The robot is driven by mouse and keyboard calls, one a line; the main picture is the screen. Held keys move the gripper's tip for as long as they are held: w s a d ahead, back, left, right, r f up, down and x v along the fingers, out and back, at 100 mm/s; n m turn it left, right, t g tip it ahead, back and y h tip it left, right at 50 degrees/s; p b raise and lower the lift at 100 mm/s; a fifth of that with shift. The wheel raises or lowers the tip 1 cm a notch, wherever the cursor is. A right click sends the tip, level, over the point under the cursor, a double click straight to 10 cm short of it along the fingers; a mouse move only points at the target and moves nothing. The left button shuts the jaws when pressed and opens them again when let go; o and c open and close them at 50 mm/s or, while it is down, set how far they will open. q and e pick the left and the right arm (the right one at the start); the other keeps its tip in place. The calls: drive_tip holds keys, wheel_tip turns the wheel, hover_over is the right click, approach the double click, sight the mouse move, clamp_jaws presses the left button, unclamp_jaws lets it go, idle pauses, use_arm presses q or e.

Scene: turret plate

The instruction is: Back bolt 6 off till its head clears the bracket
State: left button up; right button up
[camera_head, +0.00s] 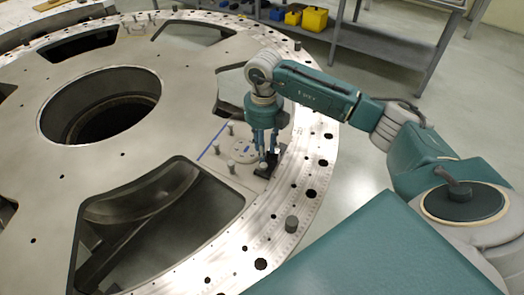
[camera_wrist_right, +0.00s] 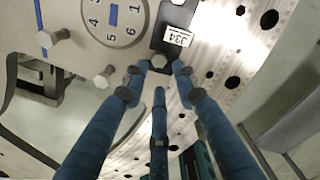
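A black bracket (camera_wrist_right: 178,22) with a white label lies on the metal plate; it also shows in the head view (camera_head: 264,171). A hex bolt head (camera_wrist_right: 159,62) sits at the bracket's near end in the wrist view. No number shows on that bolt, so I cannot confirm it is bolt 6. My right gripper (camera_wrist_right: 160,72) points down, its three blue fingers spread around this bolt head with gaps visible. In the head view my right gripper (camera_head: 265,150) stands over the bracket, hiding part of it. My left gripper is out of view.
A numbered disc (camera_wrist_right: 112,18) with a blue mark lies beside the bracket. Other bolts (camera_wrist_right: 103,79) (camera_wrist_right: 46,38) stand up close by. The plate (camera_head: 150,140) has large cutouts and a holed rim. Yellow bins (camera_head: 314,18) sit on a shelf behind.

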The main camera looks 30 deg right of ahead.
sight(263, 165)
wheel_tip(263, 165, down, 7)
drive_tip(key=b, duration=0.4)
drive_tip(key=shift+a+r, duration=0.1)
drive_tip(key=shift+s+r+m+p, duration=0.1)
drive_tip(key=shift+r+m+p, duration=0.15)
drive_tip(key=shift+m+p, duration=0.85)
drive_tip(key=m+p, duration=0.1)
drive_tip(key=m, duration=0.3)
drive_tip(key=shift+m, duration=0.4)
drive_tip(key=m+p, duration=0.1)
drive_tip(key=m, duration=0.2)
drive_tip(key=shift+m+p, duration=0.3)
drive_tip(key=shift+f+m, duration=0.15)
drive_tip(key=shift+m, duration=0.55)
drive_tip(key=shift+c, duration=0.3)
clamp_jaws()
drive_tip(key=shift+o, duration=0.3)
unclamp_jaws()
